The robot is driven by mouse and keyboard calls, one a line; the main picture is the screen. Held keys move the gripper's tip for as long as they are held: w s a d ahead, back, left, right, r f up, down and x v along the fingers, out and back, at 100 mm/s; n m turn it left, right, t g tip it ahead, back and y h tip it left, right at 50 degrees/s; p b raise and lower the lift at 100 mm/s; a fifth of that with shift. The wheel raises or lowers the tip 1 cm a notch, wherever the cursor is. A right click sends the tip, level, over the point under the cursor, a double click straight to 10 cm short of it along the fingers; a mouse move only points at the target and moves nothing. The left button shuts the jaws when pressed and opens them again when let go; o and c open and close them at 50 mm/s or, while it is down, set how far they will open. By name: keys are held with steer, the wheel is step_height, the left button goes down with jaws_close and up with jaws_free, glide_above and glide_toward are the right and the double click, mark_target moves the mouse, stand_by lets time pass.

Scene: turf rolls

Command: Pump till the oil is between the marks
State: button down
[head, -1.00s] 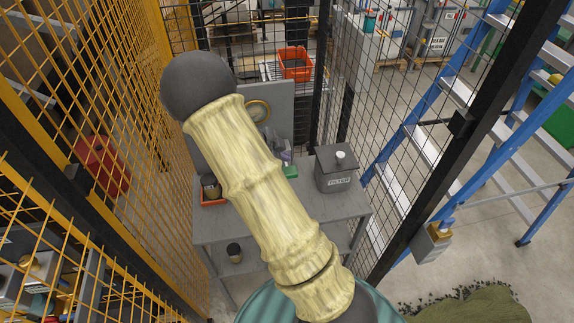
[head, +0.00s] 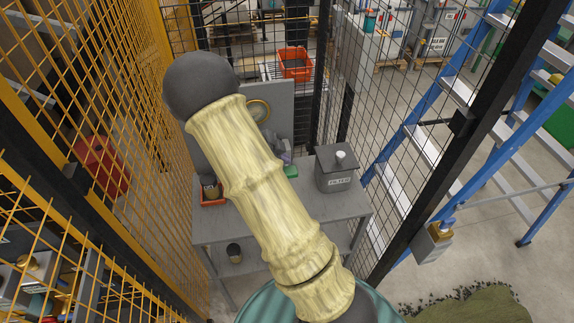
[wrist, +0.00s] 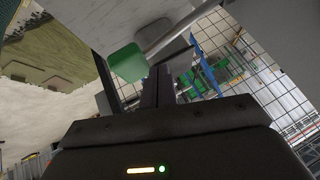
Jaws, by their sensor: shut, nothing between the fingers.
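My gripper (wrist: 164,88) shows in the wrist view with its dark fingers together and nothing between them. In the head view my yellow-covered arm hides it and much of the bench. A round brass-rimmed gauge (head: 259,110) sits on the grey back panel (head: 285,98); its markings are too small to read. A green object (head: 291,171) stands on the bench; a green block (wrist: 128,62) lies just beyond the fingertips in the wrist view, beside a pale rod (wrist: 172,36). I cannot make out the pump, the oil level or its marks.
A grey box (head: 337,172) with a white knob and a label stands at the right of the grey bench (head: 348,203). An orange tray (head: 212,200) holds a dark can. Mesh fencing closes both sides; a blue ladder (head: 440,105) stands right.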

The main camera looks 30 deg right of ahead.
steer(key=shift+s+a+f+b, duration=0.1)
steer(key=shift+s+f+b, duration=0.1)
steer(key=shift+f+b, duration=0.7)
steer(key=shift+s+f+b, duration=0.2)
steer(key=shift+f+b, duration=0.4)
steer(key=shift+f, duration=0.55)
steer(key=shift+s+a+f+b, duration=0.1)
steer(key=shift+s+f+b, duration=0.1)
steer(key=shift+f+b, duration=0.7)
stand_by(3.5)
steer(key=shift+w+d+r+p, duration=0.1)
steer(key=shift+w+r+p, duration=0.05)
steer(key=shift+r+p, duration=1)
steer(key=shift+w+d+r+p, duration=0.1)
steer(key=shift+r+p, duration=0.8)
steer(key=shift+p, duration=0.4)
steer(key=shift+w+d+r+p, duration=0.1)
steer(key=shift+w+r+p, duration=0.05)
steer(key=shift+r+p, duration=1)
steer(key=shift+s+a+r+p, duration=0.1)
steer(key=shift+r+p, duration=0.25)
steer(key=shift+p, duration=0.1)
